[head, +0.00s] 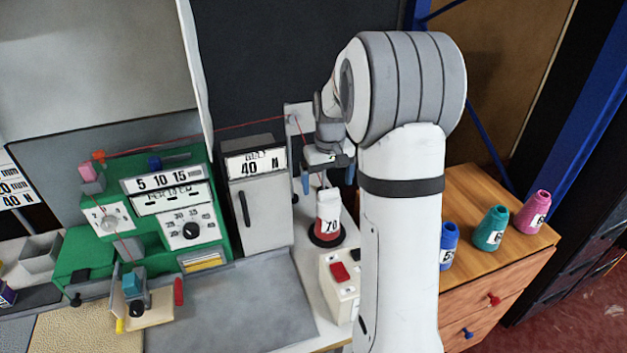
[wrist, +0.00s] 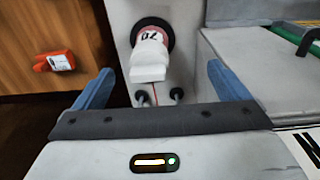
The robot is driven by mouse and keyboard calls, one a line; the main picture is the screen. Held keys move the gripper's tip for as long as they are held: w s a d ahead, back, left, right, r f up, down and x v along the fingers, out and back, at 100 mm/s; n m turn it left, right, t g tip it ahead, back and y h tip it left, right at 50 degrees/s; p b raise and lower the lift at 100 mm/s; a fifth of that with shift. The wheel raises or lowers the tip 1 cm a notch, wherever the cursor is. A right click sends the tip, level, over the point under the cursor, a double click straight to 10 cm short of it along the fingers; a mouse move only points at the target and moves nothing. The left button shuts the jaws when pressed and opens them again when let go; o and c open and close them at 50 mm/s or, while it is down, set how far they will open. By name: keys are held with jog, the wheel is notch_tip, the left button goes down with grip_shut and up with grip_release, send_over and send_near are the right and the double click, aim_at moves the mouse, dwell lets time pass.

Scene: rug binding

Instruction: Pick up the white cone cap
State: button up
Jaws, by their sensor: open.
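The white cone cap (head: 327,197) sits on top of an upright red thread cone (head: 327,232) labelled 70, which stands on a round black base (head: 341,238). In the wrist view the white cap (wrist: 149,60) lies between my finger lines, with the 70 label and a little red beyond it. My gripper (head: 328,180) is open, with its blue fingers pointing down just above the cap, one on either side. In the wrist view my gripper (wrist: 160,72) holds nothing. I cannot tell whether the fingers touch the cap.
A grey box labelled 40 N (head: 264,200) stands close to the left. A box with a red switch (head: 340,272) is in front. Blue (head: 449,240), teal (head: 491,228) and pink (head: 533,212) cones stand on a wooden cabinet. A red-orange cone (wrist: 54,62) shows in the wrist view.

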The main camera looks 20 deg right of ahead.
send_over(329, 191)
jog(key=f, duration=0.2)
jog(key=f+p, duration=0.1)
jog(key=shift+s+d, duration=0.3)
jog(key=shift+s, duration=0.05)
jog(key=shift+w+d+f, duration=0.1)
jog(key=shift+w+f, duration=0.05)
jog(key=shift+f, duration=0.2)
jog(key=f, duration=0.2)
jog(key=f+p, duration=0.1)
jog(key=f, duration=0.2)
jog(key=f+p, duration=0.1)
jog(key=f, duration=0.1)
jog(key=shift+w+a+f, duration=0.3)
jog(key=shift+a, duration=0.1)
jog(key=shift+c, duration=0.4)
jog(key=c, duration=1)
